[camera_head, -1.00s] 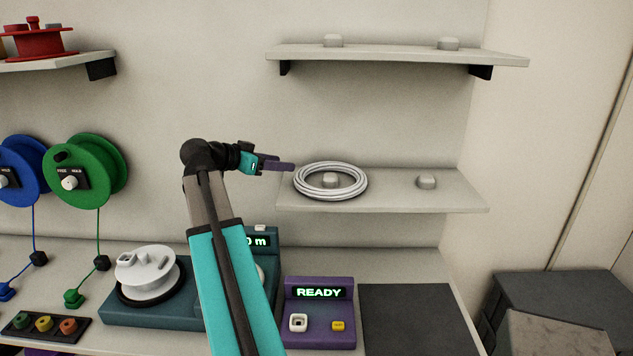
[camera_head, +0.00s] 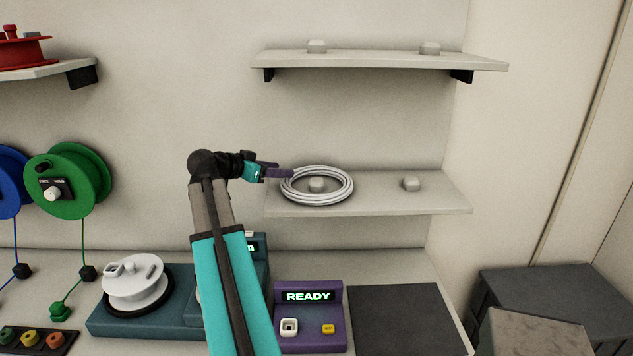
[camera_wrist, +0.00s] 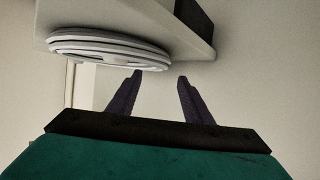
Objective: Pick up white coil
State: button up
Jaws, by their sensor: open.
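The white coil (camera_head: 317,198) lies flat on the lower right shelf (camera_head: 400,204), around a small pale knob (camera_head: 317,184). In the wrist view the coil (camera_wrist: 108,50) shows edge-on at the upper left. My gripper (camera_head: 290,174) is at the coil's left edge in the head view; I cannot tell whether it touches. In the wrist view my gripper (camera_wrist: 160,74) has its two purple fingers apart with nothing between them. The left fingertip is close to the coil's edge in that picture.
An upper shelf (camera_head: 380,61) with two knobs hangs above. A second knob (camera_head: 411,184) stands on the lower shelf's right. Below are a purple READY box (camera_head: 309,315), a dark mat (camera_head: 405,318) and a white spool (camera_head: 136,281). A green reel (camera_head: 68,182) hangs at left.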

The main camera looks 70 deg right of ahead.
aim_at(296, 170)
jog(key=shift+p+x, duration=0.35)
jog(key=shift+x, duration=1.25)
jog(key=shift+d, duration=0.1)
jog(key=shift+p+x, duration=1.1)
jog(key=shift+x, duration=0.1)
jog(key=shift+p+x, duration=0.5)
jog(key=shift+x, duration=0.8)
jog(key=shift+f, duration=0.1)
grip_shut()
